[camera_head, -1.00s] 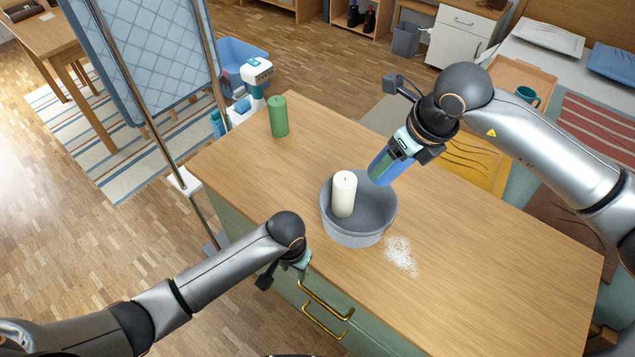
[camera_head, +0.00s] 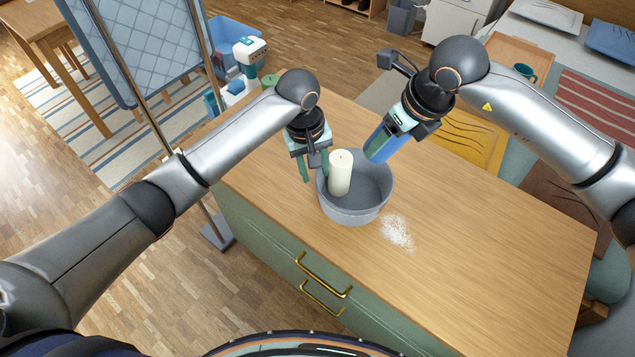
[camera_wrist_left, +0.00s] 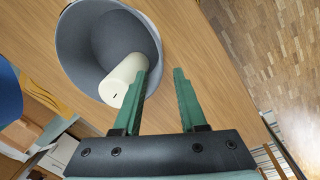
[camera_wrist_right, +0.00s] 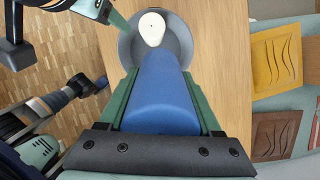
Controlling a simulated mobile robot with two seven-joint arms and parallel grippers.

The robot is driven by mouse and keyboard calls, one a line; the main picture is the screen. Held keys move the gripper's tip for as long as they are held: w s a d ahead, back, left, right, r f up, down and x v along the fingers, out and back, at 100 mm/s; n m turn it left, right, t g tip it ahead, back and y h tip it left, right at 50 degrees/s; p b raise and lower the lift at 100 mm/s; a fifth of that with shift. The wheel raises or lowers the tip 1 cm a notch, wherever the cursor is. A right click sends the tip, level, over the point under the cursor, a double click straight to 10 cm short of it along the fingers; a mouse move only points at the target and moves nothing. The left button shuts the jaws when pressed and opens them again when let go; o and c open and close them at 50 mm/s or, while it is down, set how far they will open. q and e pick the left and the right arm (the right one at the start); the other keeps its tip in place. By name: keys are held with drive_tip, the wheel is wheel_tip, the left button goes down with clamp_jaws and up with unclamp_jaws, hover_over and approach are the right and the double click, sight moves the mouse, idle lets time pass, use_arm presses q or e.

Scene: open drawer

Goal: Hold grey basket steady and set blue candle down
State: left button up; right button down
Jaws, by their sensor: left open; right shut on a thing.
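The grey basket (camera_head: 352,214) stands on the wooden table with a white candle (camera_head: 340,174) upright inside it, toward its left side. My right gripper (camera_head: 388,140) is shut on the blue candle (camera_head: 379,146) and holds it tilted above the basket's far right rim. In the right wrist view the blue candle (camera_wrist_right: 160,95) points at the basket (camera_wrist_right: 126,45). My left gripper (camera_head: 314,173) is open, fingers down, at the basket's left rim. In the left wrist view one finger overlaps the rim and the other is outside; I cannot tell whether they touch it.
A green candle (camera_head: 269,80) is partly hidden behind my left arm. White powder (camera_head: 397,232) lies right of the basket. The right part of the table (camera_head: 490,250) is clear. Brass drawer handles (camera_head: 323,276) are on the front. A folding screen (camera_head: 140,45) stands at the left.

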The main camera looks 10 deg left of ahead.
use_arm(q)
drive_tip(key=f, duration=0.6)
drive_tip(key=d+f, duration=0.1)
drive_tip(key=f, duration=0.3)
drive_tip(key=shift+w, duration=0.25)
clamp_jaws()
idle(0.9)
